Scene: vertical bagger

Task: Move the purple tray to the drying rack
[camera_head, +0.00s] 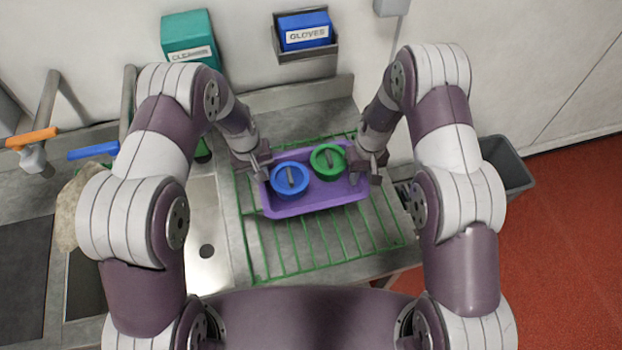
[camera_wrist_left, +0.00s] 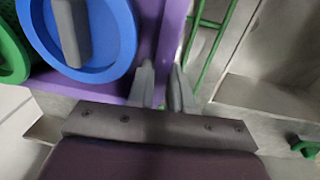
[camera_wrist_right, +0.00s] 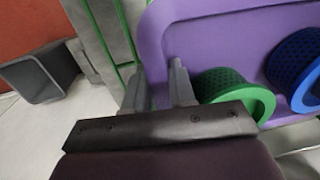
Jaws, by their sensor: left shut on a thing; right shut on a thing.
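The purple tray (camera_head: 318,200) is over the green wire drying rack (camera_head: 290,252) in the head view; I cannot tell whether it touches the wires. It carries a blue round piece (camera_head: 290,180) and a green round piece (camera_head: 327,160), each with a grey bar handle. My left gripper (camera_head: 262,172) is shut on the tray's left edge; its fingers straddle the purple wall in the left wrist view (camera_wrist_left: 165,85). My right gripper (camera_head: 366,170) is shut on the tray's right edge, with the purple wall (camera_wrist_right: 152,50) between its fingers in the right wrist view.
A steel sink counter (camera_head: 205,240) with orange and blue handled taps lies left of the rack. A glove box (camera_head: 304,32) and a teal box (camera_head: 190,38) hang on the back wall. A grey bin (camera_head: 507,165) stands on the red floor at the right.

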